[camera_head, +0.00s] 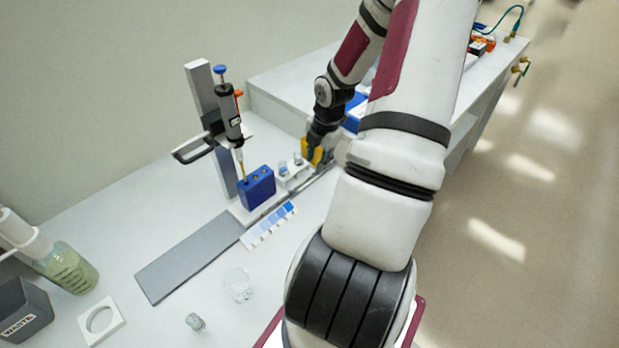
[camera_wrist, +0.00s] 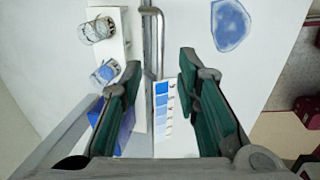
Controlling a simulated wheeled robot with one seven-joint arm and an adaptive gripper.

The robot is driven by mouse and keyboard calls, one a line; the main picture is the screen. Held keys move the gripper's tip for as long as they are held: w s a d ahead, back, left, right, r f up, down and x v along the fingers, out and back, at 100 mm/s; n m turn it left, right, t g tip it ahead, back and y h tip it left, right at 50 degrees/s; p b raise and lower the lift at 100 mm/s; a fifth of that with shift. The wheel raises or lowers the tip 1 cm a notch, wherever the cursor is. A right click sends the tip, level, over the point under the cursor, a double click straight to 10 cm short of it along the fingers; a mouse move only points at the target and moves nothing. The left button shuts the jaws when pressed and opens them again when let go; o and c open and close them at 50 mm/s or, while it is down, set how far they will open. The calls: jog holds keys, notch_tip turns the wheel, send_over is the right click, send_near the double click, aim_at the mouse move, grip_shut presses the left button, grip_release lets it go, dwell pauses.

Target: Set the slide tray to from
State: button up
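The slide tray (camera_head: 239,211) is a white carriage on a grey rail in the head view. It carries a blue block (camera_head: 258,187) under a pipette and a white rack (camera_head: 293,174) with small vials. In the wrist view the rack (camera_wrist: 110,50) with clear vials and the blue block (camera_wrist: 112,128) lie left of centre. A thin bent metal handle (camera_wrist: 156,40) runs beside them, seen between the fingers. My gripper (camera_wrist: 160,66) is open, its green pads apart and no grip visible. In the head view my gripper (camera_head: 322,158) is near the rack's far end, partly hidden by my arm.
A pipette (camera_head: 230,118) hangs on a grey stand above the blue block. A blue-shaded card (camera_head: 268,225) lies beside the rail. A bare grey plate (camera_head: 190,256) extends front left. A waste bin (camera_head: 22,308), green-liquid bottle (camera_head: 68,268) and clear dish (camera_head: 238,284) stand nearer.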

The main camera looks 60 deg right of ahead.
aim_at(312, 180)
jog(key=f, duration=0.2)
jog(key=w+f+b, duration=0.1)
jog(key=f, duration=0.2)
jog(key=f+b, duration=0.1)
jog(key=f, duration=0.2)
jog(key=shift+w+d, duration=0.15)
jog(key=shift+w, duration=0.1)
grip_shut()
